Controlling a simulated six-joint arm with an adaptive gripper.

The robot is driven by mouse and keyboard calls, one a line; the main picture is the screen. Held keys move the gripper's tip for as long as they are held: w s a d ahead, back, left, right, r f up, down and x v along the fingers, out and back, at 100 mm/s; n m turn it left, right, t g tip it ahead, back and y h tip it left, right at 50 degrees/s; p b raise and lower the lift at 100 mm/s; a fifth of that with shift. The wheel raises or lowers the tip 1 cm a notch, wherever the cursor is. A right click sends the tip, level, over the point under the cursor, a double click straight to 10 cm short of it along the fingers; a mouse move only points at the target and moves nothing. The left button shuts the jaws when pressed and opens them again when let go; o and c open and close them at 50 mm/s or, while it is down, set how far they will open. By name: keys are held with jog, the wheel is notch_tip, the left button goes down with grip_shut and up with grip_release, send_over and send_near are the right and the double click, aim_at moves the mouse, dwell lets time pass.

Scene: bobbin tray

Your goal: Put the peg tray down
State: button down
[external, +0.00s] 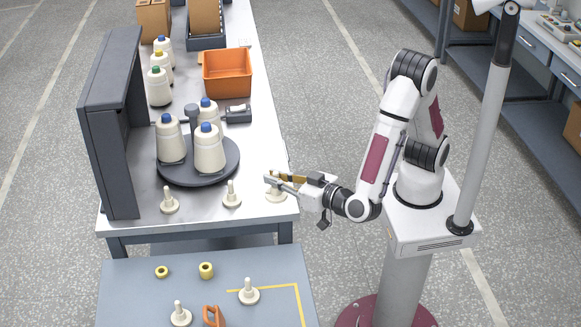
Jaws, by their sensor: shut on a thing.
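My gripper (274,181) reaches in from the right, low over the right front corner of the pale bench. It is shut at the top of a white peg with a round base (276,196); the jaws hide the peg's upper part. Whether the base touches the bench is too small to tell. Two more such pegs, a left one (169,202) and a middle one (231,196), stand upright along the bench's front edge. No separate tray under these pegs can be made out.
A dark round stand (190,177) with several cream bobbins is behind the pegs, beside a dark upright panel (112,125). An orange bin (228,73) sits farther back. In front, a lower grey-blue surface (130,290) holds pegs, yellow rings and an orange item (213,316).

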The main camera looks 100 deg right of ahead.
notch_tip(320, 180, up, 5)
jog(key=shift+f, duration=0.1)
jog(key=w+d+r+n+t+y, duration=0.1)
jog(key=w+d+r, duration=0.5)
jog(key=w+d, duration=0.6)
jog(key=d+r+n+t+y, duration=0.2)
jog(key=d+n+y, duration=0.1)
jog(key=d, duration=1.6)
jog(key=s+d+f+y, duration=0.1)
jog(key=s+d+f, duration=0.3)
jog(key=s+d, duration=0.25)
jog(key=s+d+f+y, duration=0.1)
jog(key=s+d+f, duration=0.35)
jog(key=d, duration=0.35)
notch_tip(320, 180, down, 11)
jog(key=s, duration=0.1)
jog(key=shift+d+r+n+t, duration=0.2)
jog(key=shift+d+n+t, duration=0.05)
jog(key=shift+n+t, duration=0.15)
